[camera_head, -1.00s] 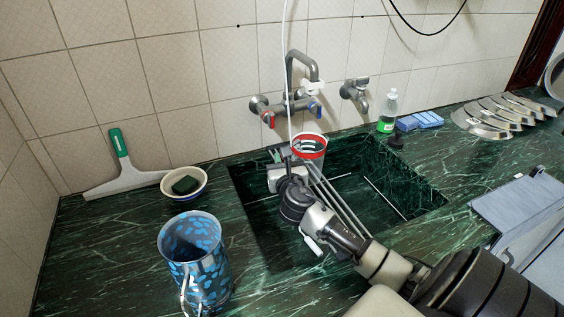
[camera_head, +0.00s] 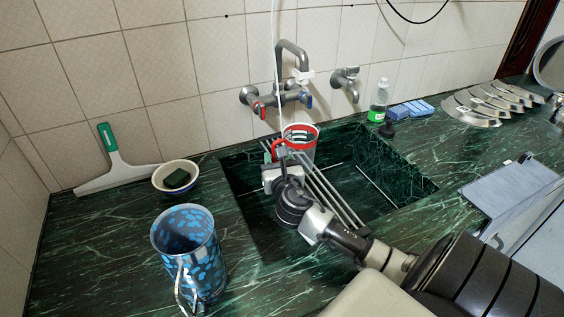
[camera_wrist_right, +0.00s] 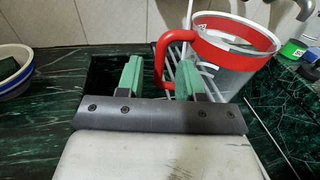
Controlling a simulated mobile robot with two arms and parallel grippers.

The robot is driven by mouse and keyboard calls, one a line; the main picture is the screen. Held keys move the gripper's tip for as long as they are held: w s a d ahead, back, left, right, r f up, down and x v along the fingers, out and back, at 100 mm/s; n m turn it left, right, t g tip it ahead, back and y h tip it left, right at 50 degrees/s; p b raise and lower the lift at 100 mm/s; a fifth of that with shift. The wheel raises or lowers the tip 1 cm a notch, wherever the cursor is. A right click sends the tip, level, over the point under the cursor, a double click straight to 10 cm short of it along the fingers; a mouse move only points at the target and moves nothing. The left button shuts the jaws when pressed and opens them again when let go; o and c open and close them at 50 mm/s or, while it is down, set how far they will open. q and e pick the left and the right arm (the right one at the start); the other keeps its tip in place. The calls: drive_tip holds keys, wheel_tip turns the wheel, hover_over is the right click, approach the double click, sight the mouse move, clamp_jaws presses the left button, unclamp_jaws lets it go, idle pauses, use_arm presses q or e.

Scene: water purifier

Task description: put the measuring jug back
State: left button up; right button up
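The clear measuring jug (camera_head: 303,149) with a red rim and red handle is at the back of the sink, by the wire rack, below the taps. It looks about upright; its base is hidden, so I cannot tell what it rests on. My right gripper (camera_head: 272,163) reaches over the sink just left of the jug. In the right wrist view my right gripper (camera_wrist_right: 159,80) has its green fingers apart, with the red handle (camera_wrist_right: 160,62) in the gap, nearer the right finger. I cannot tell how deep the handle sits. My left gripper is not in view.
A wire rack (camera_head: 335,197) spans the sink. A blue-spotted pitcher (camera_head: 190,255), a bowl with a sponge (camera_head: 176,178) and a squeegee (camera_head: 115,170) stand left. A soap bottle (camera_head: 378,100), blue sponges (camera_head: 411,109) and metal lids (camera_head: 470,110) are right. Taps (camera_head: 280,98) overhang the sink.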

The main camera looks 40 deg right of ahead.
drive_tip(key=v, duration=0.8)
drive_tip(key=shift+s, duration=0.2)
